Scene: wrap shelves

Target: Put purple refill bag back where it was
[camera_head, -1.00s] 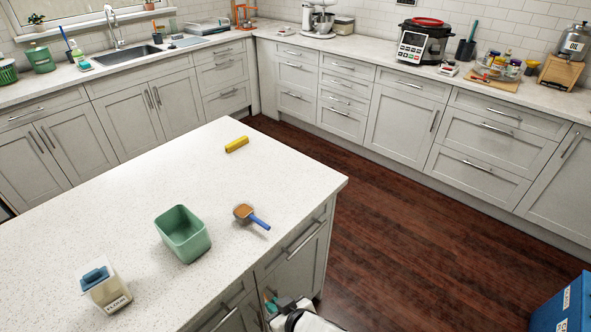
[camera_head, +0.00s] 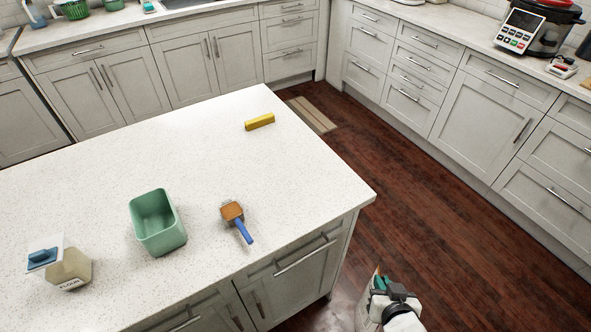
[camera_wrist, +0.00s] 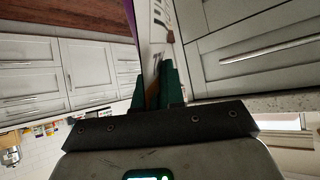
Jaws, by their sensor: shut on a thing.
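My gripper (camera_wrist: 160,90) shows in the wrist view with its green fingers shut on a flat bag (camera_wrist: 158,30). The bag has a purple edge and a pale printed face, and most of it is cut off by the top of the picture. I take it to be the purple refill bag. In the head view my gripper (camera_head: 378,283) is low, over the floor beside the right end of the island, with only a thin edge of the bag showing.
Dark wooden floor (camera_head: 430,200) is open between the island and the grey cabinets (camera_head: 480,110). A striped mat (camera_head: 312,114) lies on the floor.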

